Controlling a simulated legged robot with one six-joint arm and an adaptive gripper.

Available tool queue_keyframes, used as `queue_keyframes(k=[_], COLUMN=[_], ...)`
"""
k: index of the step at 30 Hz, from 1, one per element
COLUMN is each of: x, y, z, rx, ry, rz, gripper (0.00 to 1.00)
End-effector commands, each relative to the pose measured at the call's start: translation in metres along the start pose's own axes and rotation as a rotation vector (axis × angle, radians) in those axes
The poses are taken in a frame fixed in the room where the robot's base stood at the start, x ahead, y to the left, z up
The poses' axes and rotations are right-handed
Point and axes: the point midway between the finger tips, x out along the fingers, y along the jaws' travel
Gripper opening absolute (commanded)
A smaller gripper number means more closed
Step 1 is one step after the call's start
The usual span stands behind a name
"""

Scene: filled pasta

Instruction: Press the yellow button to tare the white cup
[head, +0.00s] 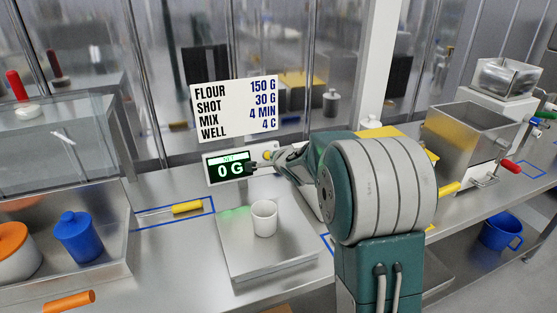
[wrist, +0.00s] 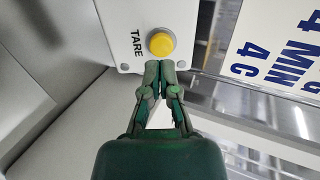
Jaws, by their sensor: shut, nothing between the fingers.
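The yellow button (wrist: 161,44) sits on a white panel marked TARE in the wrist view. It also shows beside the display in the head view (head: 267,155). My gripper (wrist: 161,66) is shut and empty, with its fingertips just below the button in the wrist view. I cannot tell whether they touch it. The white cup (head: 264,218) stands upright on the metal scale plate (head: 240,254) in the head view. The scale display (head: 231,168) reads 0 G. In the head view my gripper is at the display's right side, its tips partly hard to make out.
A sign (head: 235,106) with amounts stands behind the display. A blue lidded jar (head: 78,238) and an orange-lidded jar (head: 14,252) stand at the left. A yellow-handled tool (head: 187,208) lies in a blue outline. A metal hopper (head: 468,135) stands at the right.

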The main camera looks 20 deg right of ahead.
Motion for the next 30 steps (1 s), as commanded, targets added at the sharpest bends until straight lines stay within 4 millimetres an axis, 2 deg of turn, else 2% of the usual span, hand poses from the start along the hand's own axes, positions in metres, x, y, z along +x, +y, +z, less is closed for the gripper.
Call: queue_keyframes(k=[8, 19, 24, 30], x=[-0.034, -0.088, -0.100, -0.101], y=[-0.003, -0.001, -0.001, -0.001], z=[0.006, -0.004, 0.000, 0.002], rx=[-0.007, 0.001, -0.001, -0.003], ry=[0.003, 0.002, 0.002, 0.002], rz=[-0.001, -0.002, -0.001, 0.000], gripper=[0.00, 0.00, 0.00, 0.00])
